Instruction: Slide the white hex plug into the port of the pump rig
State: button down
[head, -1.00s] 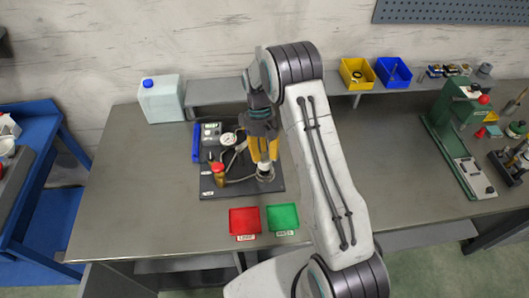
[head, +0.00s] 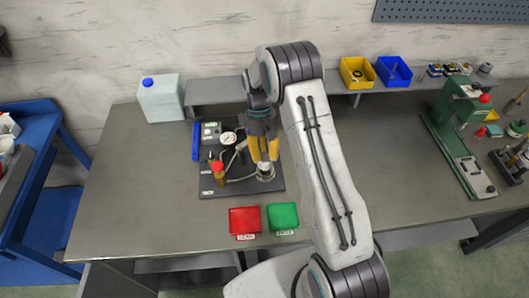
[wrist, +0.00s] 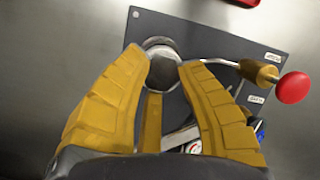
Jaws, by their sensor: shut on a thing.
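The pump rig (head: 232,188) is a dark base plate on the bench, with a gauge, hoses and a red-capped brass valve. My gripper (head: 265,161) points down over the rig's right side, at its round metal port (head: 265,175). In the wrist view my yellow fingers (wrist: 163,68) are closed around the hex plug (wrist: 160,49), whose top looks grey there. The plug is over or partly in the port; my fingers hide most of it, and I cannot tell how deep it sits.
A red tray (head: 244,221) and a green tray (head: 283,217) stand in front of the rig. A white jug (head: 161,100) is at the back left. In the wrist view the red valve knob (wrist: 294,87) is right of my fingers. The bench left of the rig is clear.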

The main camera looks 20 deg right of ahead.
jog(key=shift+f+b, duration=1)
jog(key=shift+f, duration=0.25)
jog(key=c, duration=0.9)
grip_release()
jog(key=shift+o, duration=0.2)
jog(key=v, duration=1.2)
jog(key=shift+w, duration=0.1)
